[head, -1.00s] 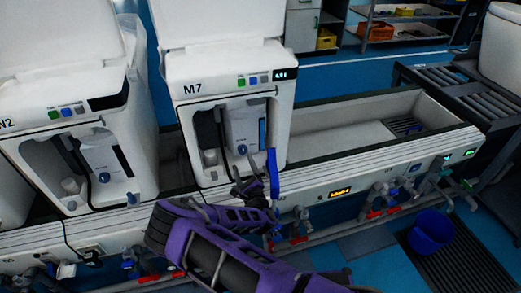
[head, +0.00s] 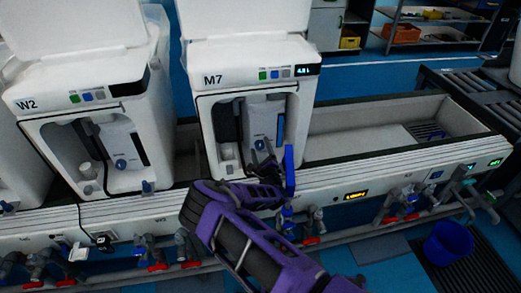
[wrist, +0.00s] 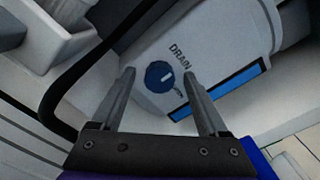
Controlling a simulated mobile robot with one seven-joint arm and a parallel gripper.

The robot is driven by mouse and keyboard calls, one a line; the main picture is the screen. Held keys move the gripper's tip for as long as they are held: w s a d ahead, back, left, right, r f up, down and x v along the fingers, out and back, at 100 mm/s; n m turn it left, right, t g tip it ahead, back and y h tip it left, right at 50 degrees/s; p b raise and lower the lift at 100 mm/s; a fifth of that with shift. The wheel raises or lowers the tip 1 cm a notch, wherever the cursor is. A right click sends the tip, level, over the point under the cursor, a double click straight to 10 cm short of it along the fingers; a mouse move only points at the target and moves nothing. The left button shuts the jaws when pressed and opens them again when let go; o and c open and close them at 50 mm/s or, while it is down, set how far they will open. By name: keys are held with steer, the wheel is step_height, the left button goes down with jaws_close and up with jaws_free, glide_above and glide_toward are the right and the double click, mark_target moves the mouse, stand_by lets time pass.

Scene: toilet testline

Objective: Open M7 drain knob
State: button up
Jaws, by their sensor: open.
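The M7 unit (head: 213,79) is a white cabinet with an open front bay in the head view. Its drain knob (wrist: 159,77) is round and dark blue with a white mark, beside the printed word DRAIN on a light grey panel. The knob also shows small in the head view (head: 259,144). My gripper (wrist: 158,74) is open and empty, with its two fingers apart on either side of the knob in the wrist view. I cannot tell how far short of the knob the fingertips are. In the head view my gripper (head: 268,160) is at the bay opening.
A black hose (wrist: 75,78) curves left of the knob, and a blue strip (wrist: 218,88) is at its right. A white cup (head: 228,153) stands in the bay. The W2 unit (head: 28,104) is at left. Pipes with red valves (head: 311,240) run below the bench.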

jaws_close()
steer(key=shift+r+m+p, duration=0.1)
steer(key=shift+m+p, duration=0.2)
steer(key=shift+p, duration=0.1)
steer(key=m+p, duration=0.2)
steer(key=shift+d+r+p, duration=0.1)
steer(key=shift+r+p, duration=0.05)
steer(key=shift+p, duration=0.2)
steer(key=m+p, duration=0.2)
steer(key=m, duration=0.3)
steer(key=shift+p, duration=0.4)
steer(key=m+p, duration=0.1)
steer(key=m, duration=0.3)
steer(key=shift+m, duration=0.3)
steer(key=shift+f+m+p, duration=0.15)
steer(key=shift+m+p, duration=0.2)
steer(key=shift+m, duration=0.7)
steer(key=shift+f+m+p, duration=0.1)
steer(key=shift+m+p, duration=0.2)
steer(key=shift+m, duration=0.75)
